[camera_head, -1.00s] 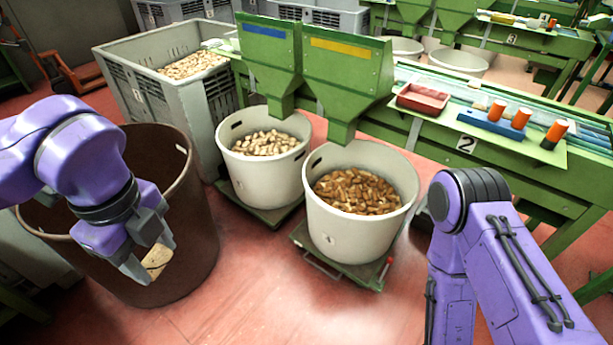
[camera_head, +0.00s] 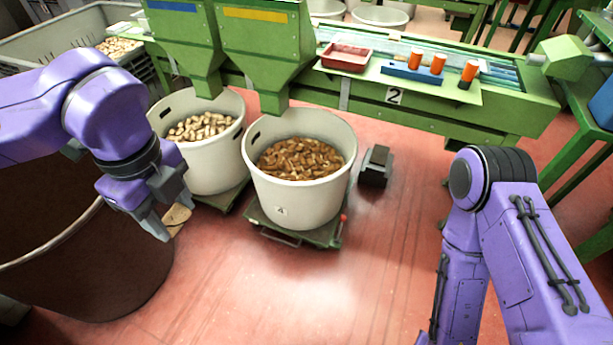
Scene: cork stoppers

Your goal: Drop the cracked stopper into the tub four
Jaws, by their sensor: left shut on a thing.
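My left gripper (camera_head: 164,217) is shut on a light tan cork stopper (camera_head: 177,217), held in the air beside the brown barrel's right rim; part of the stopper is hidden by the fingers. I cannot make out a crack at this size. The tub marked 4 (camera_head: 289,203) is a white round tub of brown corks, to the right of the gripper on a green wheeled platform. Its top is open. My right arm shows at the right, but its gripper is not in view.
A second white tub (camera_head: 212,171) with pale corks stands left of tub four, close to my left gripper. The large brown barrel (camera_head: 110,270) stands at the left. Green chutes (camera_head: 253,60) hang above both tubs' back edges. The red floor in front is clear.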

